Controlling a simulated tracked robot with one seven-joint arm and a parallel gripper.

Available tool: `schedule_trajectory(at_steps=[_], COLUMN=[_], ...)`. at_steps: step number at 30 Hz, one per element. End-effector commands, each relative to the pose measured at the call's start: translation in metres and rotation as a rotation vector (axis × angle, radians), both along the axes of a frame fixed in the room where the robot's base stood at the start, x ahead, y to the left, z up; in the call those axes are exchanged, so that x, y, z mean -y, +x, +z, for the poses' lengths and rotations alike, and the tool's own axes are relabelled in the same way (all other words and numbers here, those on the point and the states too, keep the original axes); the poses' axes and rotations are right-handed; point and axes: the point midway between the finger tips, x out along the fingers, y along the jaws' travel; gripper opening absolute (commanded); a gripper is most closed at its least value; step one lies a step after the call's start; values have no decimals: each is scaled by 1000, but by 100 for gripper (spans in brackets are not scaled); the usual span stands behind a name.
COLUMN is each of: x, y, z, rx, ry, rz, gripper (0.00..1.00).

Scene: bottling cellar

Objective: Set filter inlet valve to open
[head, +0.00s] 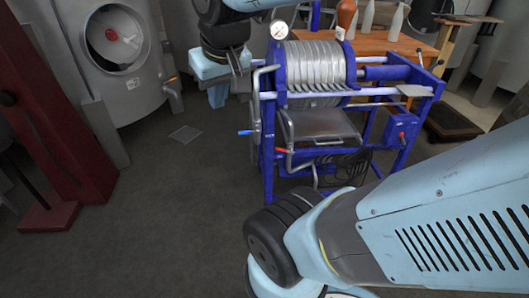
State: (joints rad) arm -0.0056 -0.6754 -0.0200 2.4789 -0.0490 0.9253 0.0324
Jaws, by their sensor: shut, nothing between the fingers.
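The plate filter (315,68) stands on a blue frame right of centre in the head view, with a pack of pale plates and a round gauge (279,29) on top. Two small valve levers show on its near left pipework: a blue one (245,132) and a red one (281,150). Both look roughly level. I cannot tell which is the inlet valve or how either is set. My gripper (238,70) hangs from my dark wrist at the upper left of the filter, above and apart from both levers. Its fingers are small and dark; it is shut and empty.
A steel tank (120,60) with an open round hatch stands at left, beside a dark red stand (55,120). A wooden table (385,42) with bottles is behind the filter. The grey floor (165,210) in front is clear.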

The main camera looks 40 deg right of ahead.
Motion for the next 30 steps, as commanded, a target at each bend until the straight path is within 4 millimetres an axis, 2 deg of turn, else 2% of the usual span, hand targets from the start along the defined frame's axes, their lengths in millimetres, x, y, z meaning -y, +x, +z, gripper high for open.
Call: schedule_trajectory(at_steps=[12, 30], x=[47, 120], y=[54, 117], z=[-51, -139], rx=[-330, -743], ry=[-133, -460], rz=[-116, -266], gripper=[0, 0])
